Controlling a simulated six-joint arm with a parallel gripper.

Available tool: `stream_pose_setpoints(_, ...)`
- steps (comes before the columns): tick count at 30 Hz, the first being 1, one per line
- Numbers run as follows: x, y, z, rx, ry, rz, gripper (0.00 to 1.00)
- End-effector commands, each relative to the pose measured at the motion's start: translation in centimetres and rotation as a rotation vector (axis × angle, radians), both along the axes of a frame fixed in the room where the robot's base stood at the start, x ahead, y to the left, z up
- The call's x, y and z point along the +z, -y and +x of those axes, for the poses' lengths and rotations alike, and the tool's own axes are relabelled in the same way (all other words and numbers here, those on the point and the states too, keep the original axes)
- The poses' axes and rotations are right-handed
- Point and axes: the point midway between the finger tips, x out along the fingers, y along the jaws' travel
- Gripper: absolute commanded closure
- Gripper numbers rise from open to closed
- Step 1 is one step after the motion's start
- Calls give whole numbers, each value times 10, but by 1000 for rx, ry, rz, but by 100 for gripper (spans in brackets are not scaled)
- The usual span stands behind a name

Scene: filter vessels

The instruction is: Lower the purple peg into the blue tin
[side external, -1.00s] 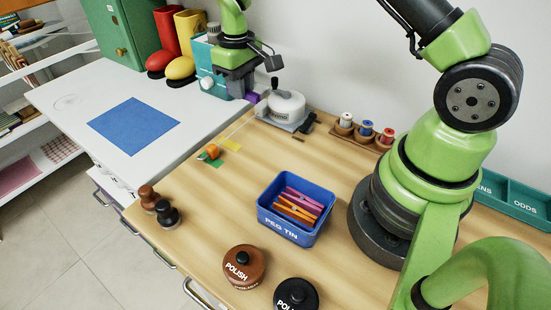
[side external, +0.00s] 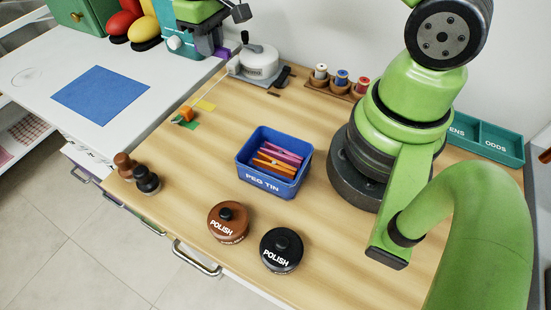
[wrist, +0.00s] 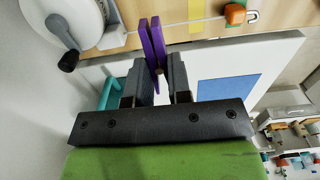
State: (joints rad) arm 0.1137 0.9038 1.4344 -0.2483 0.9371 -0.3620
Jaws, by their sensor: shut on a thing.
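The purple peg (wrist: 159,50) is held between the jaws of my gripper (wrist: 160,78) in the wrist view, with its two prongs pointing away from the jaws. In the side view my gripper (side external: 216,46) is at the top, near the back of the bench, and only a small bit of the purple peg (side external: 222,52) shows. The blue tin (side external: 246,174), marked PEG TIN, stands open on the wooden bench, in front and to the right of my gripper. Several orange and pink-purple pegs lie inside it. My gripper is well apart from the tin.
A white round device (side external: 259,62) with a dark knob stands between my gripper and the spools (side external: 342,78). Brown (side external: 229,224) and black (side external: 281,252) polish tins stand in front of the blue tin. An orange item (side external: 184,114) lies left. Bare wood surrounds the blue tin.

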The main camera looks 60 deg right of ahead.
Motion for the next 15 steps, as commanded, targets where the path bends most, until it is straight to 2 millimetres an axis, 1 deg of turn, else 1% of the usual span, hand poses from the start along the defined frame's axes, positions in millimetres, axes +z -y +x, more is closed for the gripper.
stream_pose_setpoints(5,10,-13,-17,2,0,1,100)
stream_pose_setpoints(12,28,-41,-55,4,1,1,100)
stream_pose_setpoints(15,32,-53,-72,5,0,0,100)
